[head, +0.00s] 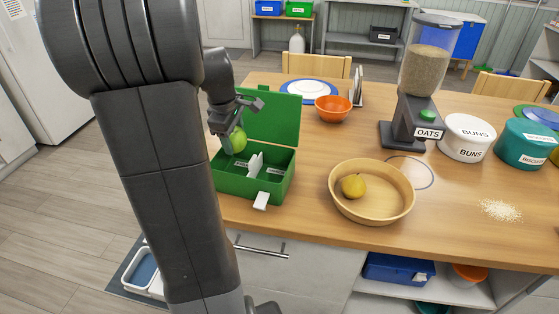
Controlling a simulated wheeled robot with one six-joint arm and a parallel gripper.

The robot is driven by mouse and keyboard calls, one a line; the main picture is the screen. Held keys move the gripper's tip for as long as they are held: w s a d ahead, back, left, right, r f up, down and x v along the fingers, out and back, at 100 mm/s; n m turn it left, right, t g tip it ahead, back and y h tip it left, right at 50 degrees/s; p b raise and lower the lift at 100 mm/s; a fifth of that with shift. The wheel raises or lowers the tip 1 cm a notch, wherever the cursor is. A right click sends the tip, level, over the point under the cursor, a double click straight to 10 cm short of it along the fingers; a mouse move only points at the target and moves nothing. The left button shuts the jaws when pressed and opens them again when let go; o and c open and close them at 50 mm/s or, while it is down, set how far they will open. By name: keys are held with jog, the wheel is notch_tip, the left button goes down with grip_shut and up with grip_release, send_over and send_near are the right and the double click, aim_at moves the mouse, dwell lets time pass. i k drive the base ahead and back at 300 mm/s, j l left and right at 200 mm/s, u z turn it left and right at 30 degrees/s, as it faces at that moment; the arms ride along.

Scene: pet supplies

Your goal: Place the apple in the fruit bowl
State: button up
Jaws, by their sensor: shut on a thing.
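A green apple (238,141) is held in my gripper (240,122), which is shut on it. The apple is at the left side of the open green box (277,184), in front of its raised lid; I cannot tell its exact height above the box. The wooden fruit bowl (398,212) stands on the table to the right of the box. A yellow pear (353,186) lies inside the bowl on its left side. My arm hides the area left of the box.
An orange bowl (333,108) and a blue-rimmed plate (310,90) are behind the box. The oats dispenser (425,70), white buns tub (466,138) and teal biscuits tub (522,145) stand at the right. Spilled oats (501,210) lie right of the fruit bowl.

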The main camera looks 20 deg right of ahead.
aim_at(384, 200)
jog(key=k+l+z, duration=0.2)
jog(key=l, duration=0.15)
jog(key=k+l+z, duration=0.2)
jog(key=l, duration=0.15)
jog(key=l+z, duration=0.2)
jog(key=l, duration=0.15)
